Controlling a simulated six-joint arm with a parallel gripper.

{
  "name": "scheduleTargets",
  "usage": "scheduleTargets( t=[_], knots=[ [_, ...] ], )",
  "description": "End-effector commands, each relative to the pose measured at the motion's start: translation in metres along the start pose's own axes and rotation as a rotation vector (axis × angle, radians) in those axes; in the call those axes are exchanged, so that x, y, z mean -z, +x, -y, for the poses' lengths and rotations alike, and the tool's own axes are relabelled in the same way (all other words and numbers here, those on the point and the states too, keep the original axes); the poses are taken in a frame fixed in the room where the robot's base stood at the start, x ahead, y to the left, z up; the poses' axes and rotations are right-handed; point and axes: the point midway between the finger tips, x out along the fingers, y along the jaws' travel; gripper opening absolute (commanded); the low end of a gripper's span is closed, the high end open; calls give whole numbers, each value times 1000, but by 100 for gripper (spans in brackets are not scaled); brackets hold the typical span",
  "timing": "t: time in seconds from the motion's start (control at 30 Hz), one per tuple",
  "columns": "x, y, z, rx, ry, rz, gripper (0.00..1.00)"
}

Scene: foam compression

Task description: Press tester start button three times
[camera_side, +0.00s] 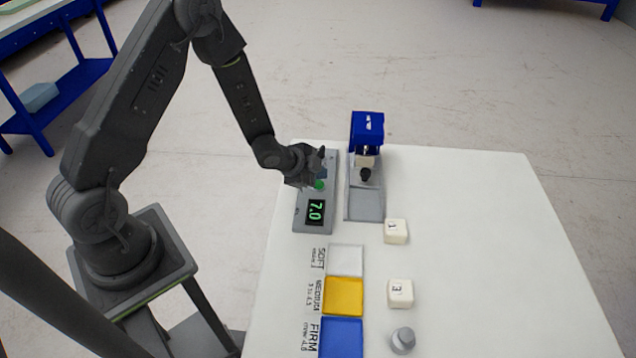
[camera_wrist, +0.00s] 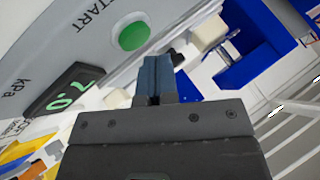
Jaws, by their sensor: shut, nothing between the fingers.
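The tester's control box (camera_side: 300,222) is a grey slab at the table's back left. Its green start button (camera_side: 319,185) is near my gripper, and its display (camera_side: 316,212) reads 7.0. In the wrist view the green button (camera_wrist: 134,36) shows beside the word START, with the display (camera_wrist: 68,92) reading 7.0 kPa. My gripper (camera_wrist: 154,72) is shut and empty, its fingertips just below and right of the button in that view. I cannot tell whether they touch the box. The blue-topped press (camera_side: 367,130) stands right of the box with a pale block (camera_side: 366,161) under it.
White blocks marked 1 (camera_side: 396,231) and 3 (camera_side: 400,293) sit on the white table (camera_side: 480,250). White SOFT (camera_side: 346,259), yellow MEDIUM (camera_side: 343,296) and blue FIRM (camera_side: 341,338) pads line the left. A grey knobbed cylinder (camera_side: 403,340) stands in front. The right side is clear.

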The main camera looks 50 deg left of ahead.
Motion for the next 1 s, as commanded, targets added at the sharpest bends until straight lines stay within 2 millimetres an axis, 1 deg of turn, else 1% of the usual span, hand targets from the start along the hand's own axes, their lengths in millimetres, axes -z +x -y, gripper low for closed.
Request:
scheduleTargets(
  t=[0.47, 1.0],
  knots=[
    [-4, 6, -4, 0, 0, 0, 0],
    [-5, 7, -5, 0, 0, 0, 0]
  ],
)
